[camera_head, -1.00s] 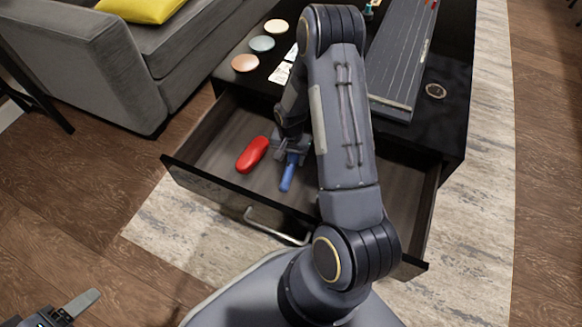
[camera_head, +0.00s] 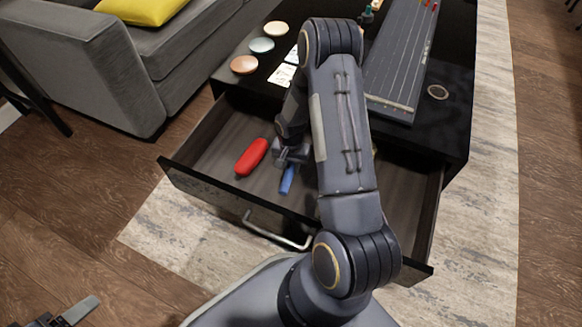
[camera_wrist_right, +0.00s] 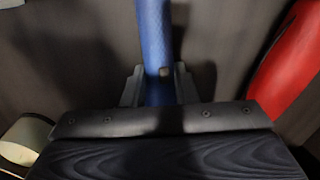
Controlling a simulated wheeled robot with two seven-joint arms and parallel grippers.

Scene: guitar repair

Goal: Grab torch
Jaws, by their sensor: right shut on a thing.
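The torch (camera_head: 287,180) is a blue cylinder in the open drawer (camera_head: 215,160) of the black table. My right gripper (camera_head: 289,156) is down in the drawer and shut on the torch. In the right wrist view the torch (camera_wrist_right: 155,40) runs upward between the two fingers of the gripper (camera_wrist_right: 157,88), its lower end hidden by the gripper body. I cannot tell whether the torch still touches the drawer floor. My left gripper (camera_head: 75,312) shows only in part at the lower left edge, away from the drawer.
A red object (camera_head: 251,157) lies just left of the torch, also in the right wrist view (camera_wrist_right: 290,62). A pale round thing (camera_wrist_right: 24,140) is at the wrist view's lower left. The fretboard-like board (camera_head: 400,60) and discs (camera_head: 244,64) lie on the tabletop (camera_head: 450,110). A sofa (camera_head: 90,70) stands left.

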